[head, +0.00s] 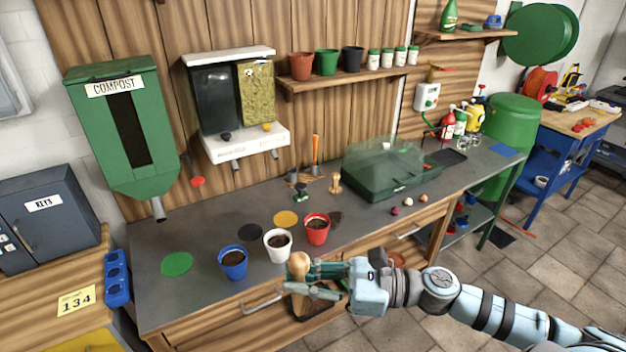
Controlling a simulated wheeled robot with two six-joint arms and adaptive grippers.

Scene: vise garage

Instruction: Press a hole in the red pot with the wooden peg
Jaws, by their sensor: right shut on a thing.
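The red pot (318,238) stands upright on the grey bench, filled with dark soil, to the right of the white pot. My right gripper (308,280) is shut on the wooden peg (299,263), whose round knob shows above the fingers. The fingers hide part of the peg, and I cannot see its tip clearly. The gripper is at the front edge of the bench, nearer the camera than the red pot and apart from it in the picture. My left gripper is not in view.
A white pot (278,253) and a blue pot (233,267) with soil stand left of the red pot. A small wooden knobbed piece (335,183) and a green lidded box (375,182) stand behind. Flat coloured discs lie on the bench, including a green one (177,264).

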